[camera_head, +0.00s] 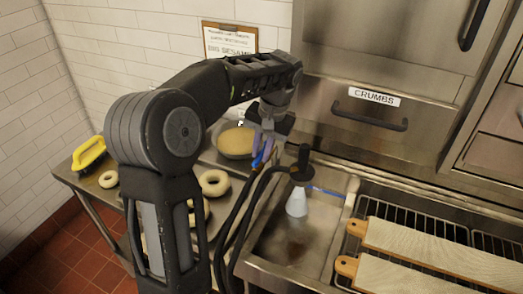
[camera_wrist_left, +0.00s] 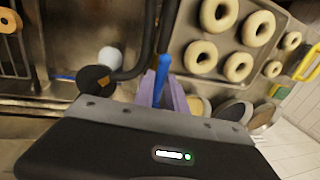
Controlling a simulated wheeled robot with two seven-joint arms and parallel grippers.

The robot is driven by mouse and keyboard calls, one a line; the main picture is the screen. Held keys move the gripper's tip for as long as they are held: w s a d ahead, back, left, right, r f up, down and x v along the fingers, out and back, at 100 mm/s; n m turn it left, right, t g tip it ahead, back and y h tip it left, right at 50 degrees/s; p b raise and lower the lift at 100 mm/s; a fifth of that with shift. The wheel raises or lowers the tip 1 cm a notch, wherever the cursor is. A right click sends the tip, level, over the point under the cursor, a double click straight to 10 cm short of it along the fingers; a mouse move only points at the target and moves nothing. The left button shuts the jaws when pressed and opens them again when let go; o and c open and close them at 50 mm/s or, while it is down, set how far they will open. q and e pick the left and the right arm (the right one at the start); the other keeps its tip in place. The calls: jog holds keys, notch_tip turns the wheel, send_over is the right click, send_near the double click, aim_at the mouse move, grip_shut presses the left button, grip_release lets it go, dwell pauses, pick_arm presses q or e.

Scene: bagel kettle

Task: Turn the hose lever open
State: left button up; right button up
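The blue hose lever (camera_wrist_left: 162,72) stands between the purple-grey fingers of my left gripper (camera_wrist_left: 162,92) in the left wrist view. The fingers are close together along both sides of the lever and appear shut on it. In the head view my left gripper (camera_head: 262,142) reaches down beside the black hose (camera_head: 248,203), with a bit of blue lever (camera_head: 258,160) showing below the fingers. The black spray head (camera_head: 301,168) with its pale nozzle (camera_head: 297,203) is just to the right, over the sink. My right gripper is not in view.
The steel sink basin (camera_head: 290,243) lies below the spray head. Wooden boards (camera_head: 440,252) rest on racks to the right. Bagels (camera_head: 214,183) lie on trays at the left, partly hidden by my arm. A bowl (camera_head: 236,142) and a yellow-handled tool (camera_head: 88,154) are farther back.

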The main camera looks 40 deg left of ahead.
pick_arm(q)
jog(key=o, duration=0.4)
jog(key=shift+w+d+r, duration=0.1)
jog(key=shift+d+r, duration=0.05)
jog(key=shift+r, duration=0.35)
jog(key=r+p, duration=0.2)
jog(key=r, duration=0.1)
jog(key=d+r+p, duration=0.1)
jog(key=r+p, duration=0.1)
jog(key=r, duration=0.1)
jog(key=shift+w+d+r, duration=0.15)
jog(key=shift+r, duration=0.15)
